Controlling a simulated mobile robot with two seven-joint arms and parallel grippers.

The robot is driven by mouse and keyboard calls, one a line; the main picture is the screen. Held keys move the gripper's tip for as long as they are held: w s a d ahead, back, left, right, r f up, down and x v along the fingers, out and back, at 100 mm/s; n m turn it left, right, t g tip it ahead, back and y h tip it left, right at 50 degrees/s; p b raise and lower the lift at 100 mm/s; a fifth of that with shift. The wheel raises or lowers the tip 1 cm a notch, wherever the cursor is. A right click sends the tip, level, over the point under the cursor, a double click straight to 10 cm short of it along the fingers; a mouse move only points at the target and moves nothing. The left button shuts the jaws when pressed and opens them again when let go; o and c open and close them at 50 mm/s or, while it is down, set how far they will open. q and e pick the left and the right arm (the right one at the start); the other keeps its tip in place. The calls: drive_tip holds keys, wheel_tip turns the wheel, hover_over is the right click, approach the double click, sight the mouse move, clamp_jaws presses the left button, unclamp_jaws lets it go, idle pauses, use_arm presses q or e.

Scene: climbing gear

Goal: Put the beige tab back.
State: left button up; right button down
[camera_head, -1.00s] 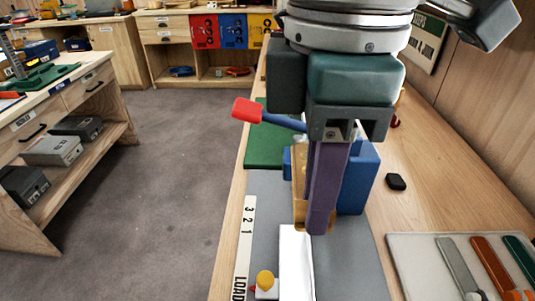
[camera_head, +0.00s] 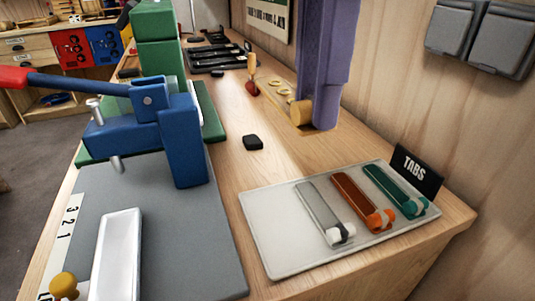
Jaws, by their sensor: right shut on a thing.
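The beige tab (camera_head: 301,113) shows as a rounded tan end at the lower tip of my right gripper (camera_head: 318,113). The purple fingers are shut on it and hide most of it. The gripper hangs over the bench, behind the tab tray (camera_head: 270,235) and apart from it. The light tray carries a grey tab (camera_head: 319,207), a brown-orange tab (camera_head: 356,196) and a green tab (camera_head: 394,186) side by side. Bare tray lies left of the grey tab. My left gripper is not in view.
A black TABS sign (camera_head: 416,171) stands behind the tray. A blue press (camera_head: 184,145) with a red-tipped lever stands left on a grey mat (camera_head: 180,250). A small black block (camera_head: 253,142) lies between. Grey boxes (camera_head: 480,37) hang on the right wall.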

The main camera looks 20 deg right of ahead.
sight(294, 255)
drive_tip(key=f+b, duration=0.2)
drive_tip(key=f, duration=1.6)
drive_tip(key=shift+a+b, duration=0.2)
drive_tip(key=shift+b, duration=0.2)
drive_tip(key=shift+f, duration=0.1)
drive_tip(key=c, duration=0.8)
unclamp_jaws()
drive_tip(key=shift+o, duration=0.2)
